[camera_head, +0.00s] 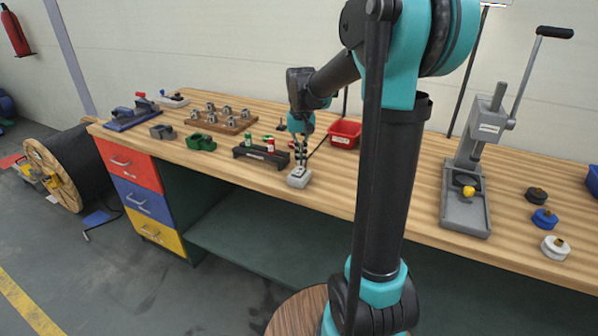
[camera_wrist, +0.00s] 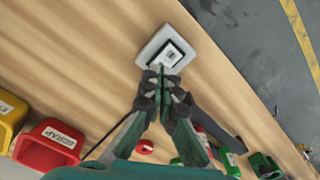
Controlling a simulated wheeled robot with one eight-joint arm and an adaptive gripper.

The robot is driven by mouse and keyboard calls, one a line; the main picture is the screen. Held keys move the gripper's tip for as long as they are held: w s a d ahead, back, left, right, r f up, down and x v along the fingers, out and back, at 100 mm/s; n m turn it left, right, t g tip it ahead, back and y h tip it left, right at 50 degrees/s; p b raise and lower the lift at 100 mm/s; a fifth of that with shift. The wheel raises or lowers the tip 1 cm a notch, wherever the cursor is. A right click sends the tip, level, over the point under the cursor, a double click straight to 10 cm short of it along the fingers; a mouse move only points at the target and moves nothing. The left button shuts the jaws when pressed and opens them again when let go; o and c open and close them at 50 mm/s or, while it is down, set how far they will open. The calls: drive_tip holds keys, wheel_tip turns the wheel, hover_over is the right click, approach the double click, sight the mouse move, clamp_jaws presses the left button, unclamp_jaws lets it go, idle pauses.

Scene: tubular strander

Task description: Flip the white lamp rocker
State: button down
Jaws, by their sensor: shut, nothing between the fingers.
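The white lamp rocker (camera_wrist: 171,53) is set in a dark frame on a small pale switch box (camera_wrist: 151,48) lying on the wooden bench. In the head view the box (camera_head: 299,180) is near the bench's front edge, under my gripper. My gripper (camera_wrist: 161,72) is shut and empty. Its fingertips are at the near edge of the rocker in the wrist view; I cannot tell whether they touch it. In the head view my gripper (camera_head: 301,168) points down over the box, and the fingers hide part of its top.
A dark rack (camera_head: 262,156) with green and red items stands left of the box. A red bin (camera_head: 345,134) stands behind it. A grey lever press (camera_head: 466,190) is at the right. Bare bench (camera_head: 400,190) lies between box and press.

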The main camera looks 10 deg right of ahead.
sight(301, 169)
drive_tip(key=shift+f, duration=1.05)
idle(0.7)
drive_tip(key=shift+r, duration=3.5)
